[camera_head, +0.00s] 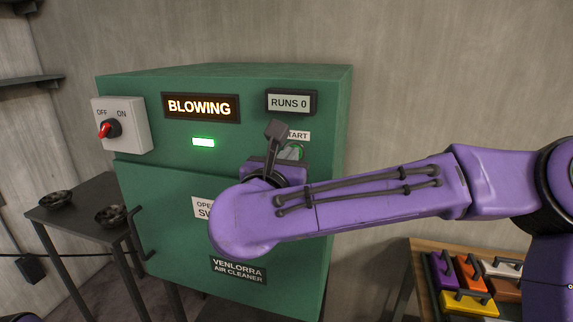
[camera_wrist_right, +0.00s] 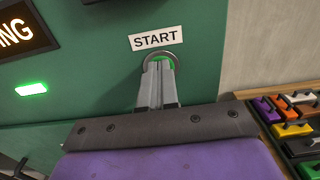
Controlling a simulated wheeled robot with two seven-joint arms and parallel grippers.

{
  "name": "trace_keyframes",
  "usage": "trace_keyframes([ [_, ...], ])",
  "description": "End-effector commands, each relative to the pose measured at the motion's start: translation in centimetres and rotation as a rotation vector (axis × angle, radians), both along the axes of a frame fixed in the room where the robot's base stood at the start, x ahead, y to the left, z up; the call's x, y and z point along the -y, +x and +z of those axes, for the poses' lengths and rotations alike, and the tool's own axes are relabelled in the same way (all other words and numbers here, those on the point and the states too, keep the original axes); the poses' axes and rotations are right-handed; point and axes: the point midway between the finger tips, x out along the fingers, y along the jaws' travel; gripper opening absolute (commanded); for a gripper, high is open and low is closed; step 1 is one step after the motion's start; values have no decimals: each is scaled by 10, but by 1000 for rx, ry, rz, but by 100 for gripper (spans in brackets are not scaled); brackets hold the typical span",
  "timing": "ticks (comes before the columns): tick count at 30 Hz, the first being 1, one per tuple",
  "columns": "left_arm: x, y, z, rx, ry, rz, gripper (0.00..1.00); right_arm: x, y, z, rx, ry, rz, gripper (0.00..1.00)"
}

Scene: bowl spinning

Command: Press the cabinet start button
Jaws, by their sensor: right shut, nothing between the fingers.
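The green cabinet (camera_head: 180,125) stands against the wall with its door shut. Its display (camera_head: 201,107) reads BLOWING and a green light (camera_head: 203,142) glows below it. The start button (camera_head: 292,151) is mostly hidden by my right gripper (camera_head: 283,150) in the head view. In the right wrist view, the button (camera_wrist_right: 158,57) shows as a silver ring with green inside, under the START label (camera_wrist_right: 156,38). The shut, empty fingers of my right gripper (camera_wrist_right: 159,75) overlap the button; I cannot tell whether they touch it. My left gripper is not in view.
A rack of coloured handled blocks (camera_head: 468,302) stands at lower right.

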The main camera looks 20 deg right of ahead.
Motion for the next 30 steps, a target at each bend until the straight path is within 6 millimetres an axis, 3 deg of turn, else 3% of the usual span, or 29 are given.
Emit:
trace_keyframes([
  [8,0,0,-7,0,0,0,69,-7,-6,4,13,-2,-3,0],
  [13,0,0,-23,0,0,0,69,-28,-30,1,13,-8,-1,0],
  [21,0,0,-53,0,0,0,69,-70,-84,-1,12,-6,9,0],
  [30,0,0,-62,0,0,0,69,-87,-110,2,7,-5,9,0],
])
